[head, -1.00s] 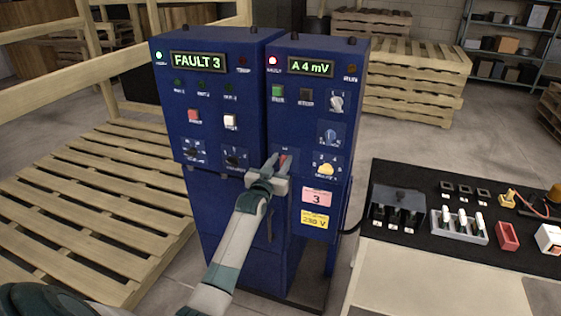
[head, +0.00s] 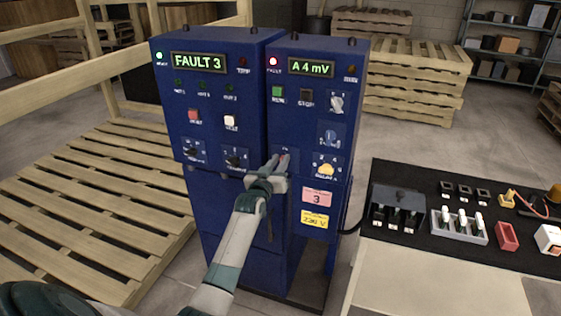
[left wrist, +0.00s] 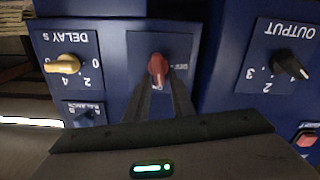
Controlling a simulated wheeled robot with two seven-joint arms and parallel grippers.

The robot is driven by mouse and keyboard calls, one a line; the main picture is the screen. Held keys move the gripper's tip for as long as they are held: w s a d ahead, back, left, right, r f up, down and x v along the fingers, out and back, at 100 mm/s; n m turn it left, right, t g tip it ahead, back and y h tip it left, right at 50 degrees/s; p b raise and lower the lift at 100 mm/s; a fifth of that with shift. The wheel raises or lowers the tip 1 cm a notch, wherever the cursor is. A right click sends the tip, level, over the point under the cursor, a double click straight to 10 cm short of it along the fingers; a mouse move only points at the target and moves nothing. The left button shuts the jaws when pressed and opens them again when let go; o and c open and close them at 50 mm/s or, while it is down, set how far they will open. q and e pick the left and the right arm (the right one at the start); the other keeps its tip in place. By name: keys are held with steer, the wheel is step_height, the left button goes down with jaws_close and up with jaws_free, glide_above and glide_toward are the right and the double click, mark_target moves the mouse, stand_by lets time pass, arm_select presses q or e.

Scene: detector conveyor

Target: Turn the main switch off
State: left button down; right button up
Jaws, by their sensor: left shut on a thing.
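The main switch is a red knob (left wrist: 157,68) on its own square plate on the front of the right blue cabinet (head: 283,120). In the left wrist view, which shows the labels upside down, the knob points roughly up and down in the picture. My left gripper (head: 276,165) reaches the cabinet front from below, its two fingers closed on the red knob. In the head view the fingers mostly cover the knob, and its plate lettering is too small to read. My right gripper is not in view.
The left cabinet display (head: 198,62) reads FAULT 3, the right one (head: 311,68) A 4 mV. A yellow delay knob (left wrist: 62,64) and a black output knob (left wrist: 290,65) flank the switch. A workbench (head: 440,280) with parts stands right, a wooden pallet (head: 90,205) left.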

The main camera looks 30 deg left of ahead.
arm_select(q)
steer(key=n, duration=0.3)
steer(key=shift+a+f, duration=0.1)
steer(key=shift+a, duration=0.15)
steer(key=shift+s+a+f+n+p, duration=0.15)
steer(key=shift+f+n+p, duration=0.15)
steer(key=shift+n, duration=1.8)
steer(key=shift+w+a+f+n+p, duration=0.15)
steer(key=shift+f+n+p, duration=0.15)
steer(key=shift+n, duration=1.8)
steer(key=shift+s+a+f+n+p, duration=0.2)
steer(key=shift+f+n, duration=0.1)
steer(key=shift+n, duration=1.8)
steer(key=c, duration=1.8)
jaws_free()
steer(key=shift+s+d, duration=0.1)
